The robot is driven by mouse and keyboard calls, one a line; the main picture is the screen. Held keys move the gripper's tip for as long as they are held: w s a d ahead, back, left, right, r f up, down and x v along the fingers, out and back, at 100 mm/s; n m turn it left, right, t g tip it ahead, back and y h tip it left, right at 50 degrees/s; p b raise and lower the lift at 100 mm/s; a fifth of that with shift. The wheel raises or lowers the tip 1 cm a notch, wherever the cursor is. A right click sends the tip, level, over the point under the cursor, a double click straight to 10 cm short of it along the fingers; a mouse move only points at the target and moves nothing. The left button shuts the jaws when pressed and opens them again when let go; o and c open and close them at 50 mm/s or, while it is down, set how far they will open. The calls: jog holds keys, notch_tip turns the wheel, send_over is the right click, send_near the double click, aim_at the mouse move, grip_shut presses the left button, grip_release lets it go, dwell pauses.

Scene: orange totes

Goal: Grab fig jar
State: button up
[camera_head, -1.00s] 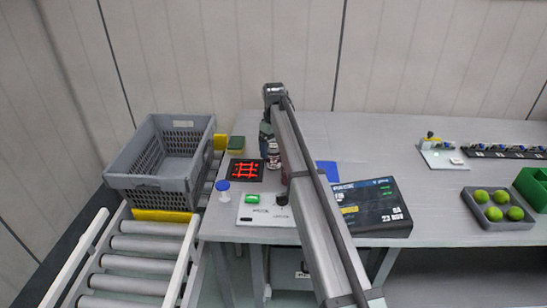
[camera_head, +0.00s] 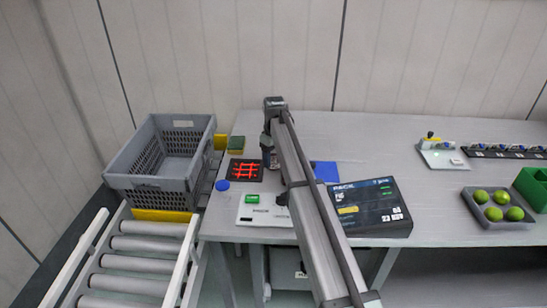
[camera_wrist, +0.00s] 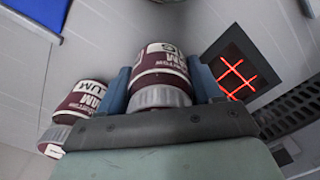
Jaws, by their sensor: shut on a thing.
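In the wrist view, my gripper (camera_wrist: 162,82) has its two blue-grey fingers closed on either side of a jar (camera_wrist: 160,62) with a dark red and white label and a grey lid. Its label shows JAM and a word ending in G, partly hidden. A second similar jar (camera_wrist: 82,100), its label reading JAM and a word ending in UM, stands to the left, outside the fingers. In the head view, my gripper (camera_head: 268,143) is at the back left of the table, and my arm hides most of the jars.
A black panel with a red grid (camera_head: 246,170) lies left of my gripper. A white device (camera_head: 264,214), blue disc (camera_head: 222,185) and dark display (camera_head: 371,208) reading PACK FIG are nearer. A grey crate (camera_head: 147,184) sits on the roller conveyor (camera_head: 137,258). Limes fill a tray (camera_head: 512,222) at right.

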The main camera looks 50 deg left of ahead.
jog(key=c, duration=0.7)
jog(key=shift+o, duration=0.2)
